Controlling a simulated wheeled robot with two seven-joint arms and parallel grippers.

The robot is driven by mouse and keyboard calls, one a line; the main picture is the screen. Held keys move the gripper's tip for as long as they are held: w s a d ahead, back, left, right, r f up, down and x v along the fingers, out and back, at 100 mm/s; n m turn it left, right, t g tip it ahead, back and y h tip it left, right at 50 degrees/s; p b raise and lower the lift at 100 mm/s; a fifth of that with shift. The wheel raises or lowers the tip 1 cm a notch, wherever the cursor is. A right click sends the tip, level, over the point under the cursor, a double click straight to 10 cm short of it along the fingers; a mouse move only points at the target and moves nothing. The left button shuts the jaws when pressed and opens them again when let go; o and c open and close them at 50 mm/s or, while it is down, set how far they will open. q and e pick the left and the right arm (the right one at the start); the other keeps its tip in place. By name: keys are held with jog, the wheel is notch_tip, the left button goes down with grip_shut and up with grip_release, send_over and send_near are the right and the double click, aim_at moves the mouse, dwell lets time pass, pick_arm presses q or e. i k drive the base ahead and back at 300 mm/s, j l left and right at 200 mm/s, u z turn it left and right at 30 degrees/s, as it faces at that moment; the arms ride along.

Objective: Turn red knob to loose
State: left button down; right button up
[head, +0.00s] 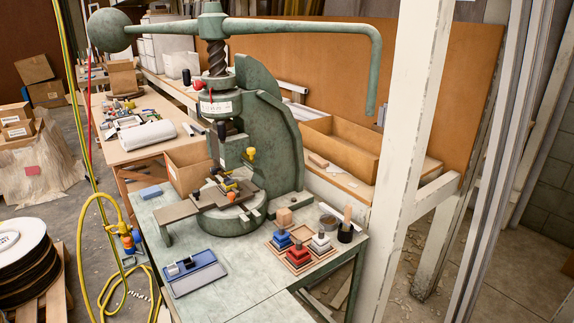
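The green fly press (268,125) stands upright on a pale green bench. A small red knob (198,85) sits on the left side of its collar, just below the thick screw. Whether either red part is tight or loose cannot be told at this size. Neither of my grippers is in view, and nothing touches the press.
The press's long handle (300,28) spans the top, with a heavy ball (110,30) at left and a hanging bar at right. A blue tray (190,268) and a wooden tray of coloured blocks (299,266) lie on the bench. A white post (408,150) stands at right.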

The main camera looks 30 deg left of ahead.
aim_at(199, 85)
jog(key=u, duration=1.4)
